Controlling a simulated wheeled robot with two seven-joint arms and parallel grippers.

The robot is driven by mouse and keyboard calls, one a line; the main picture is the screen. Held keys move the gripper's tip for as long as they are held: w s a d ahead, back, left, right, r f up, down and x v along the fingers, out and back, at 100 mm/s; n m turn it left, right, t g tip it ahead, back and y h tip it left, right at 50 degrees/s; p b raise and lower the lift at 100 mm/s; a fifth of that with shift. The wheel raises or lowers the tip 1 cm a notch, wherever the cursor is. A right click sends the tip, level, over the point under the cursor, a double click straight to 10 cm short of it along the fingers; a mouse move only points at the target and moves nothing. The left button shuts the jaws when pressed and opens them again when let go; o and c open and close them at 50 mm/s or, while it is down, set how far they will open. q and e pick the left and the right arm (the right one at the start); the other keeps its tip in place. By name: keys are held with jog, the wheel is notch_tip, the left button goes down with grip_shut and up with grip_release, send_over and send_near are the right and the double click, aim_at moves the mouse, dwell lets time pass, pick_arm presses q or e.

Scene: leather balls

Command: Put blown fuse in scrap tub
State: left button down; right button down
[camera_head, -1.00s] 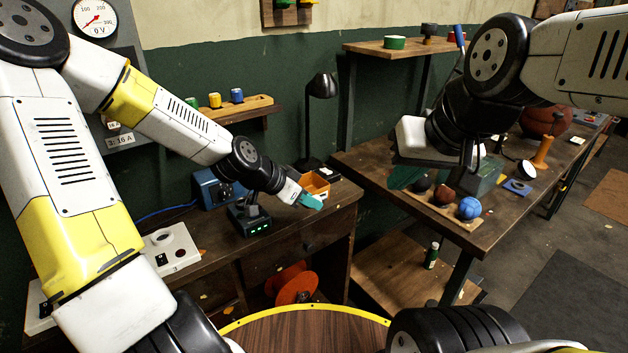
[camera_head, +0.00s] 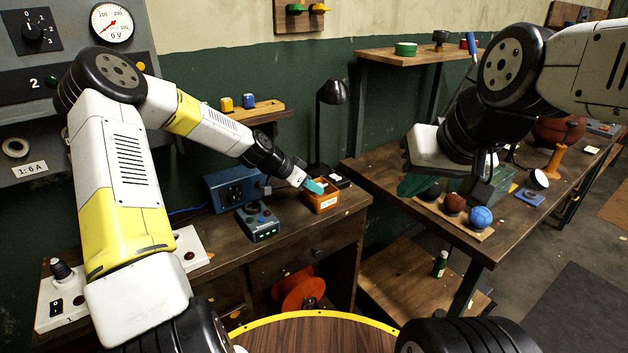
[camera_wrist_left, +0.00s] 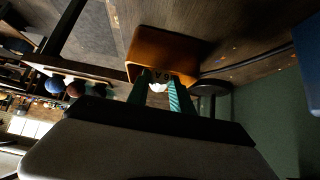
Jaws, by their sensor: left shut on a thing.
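The scrap tub looks to be the small orange box (camera_head: 322,206) with a pale label, at the back right of the dark wooden bench. It also shows in the left wrist view (camera_wrist_left: 160,45), just beyond my fingertips. My left gripper (camera_head: 314,187), with teal fingers, is at the tub's near upper side, over its opening in the head view. It is shut on a small white piece (camera_wrist_left: 158,87), apparently the fuse, mostly hidden between the fingers. My right gripper (camera_head: 414,185) hangs by the right-hand table, and its finger gap is not clear.
A grey device with green lights (camera_head: 258,222) and a blue box (camera_head: 234,187) stand left of the tub. A black lamp (camera_head: 330,110) stands behind it. Several balls sit on a wooden holder (camera_head: 457,219) on the right table.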

pick_arm(q)
jog(key=shift+f, duration=0.4)
jog(key=shift+f, duration=0.6)
jog(key=c, duration=1.1)
grip_release()
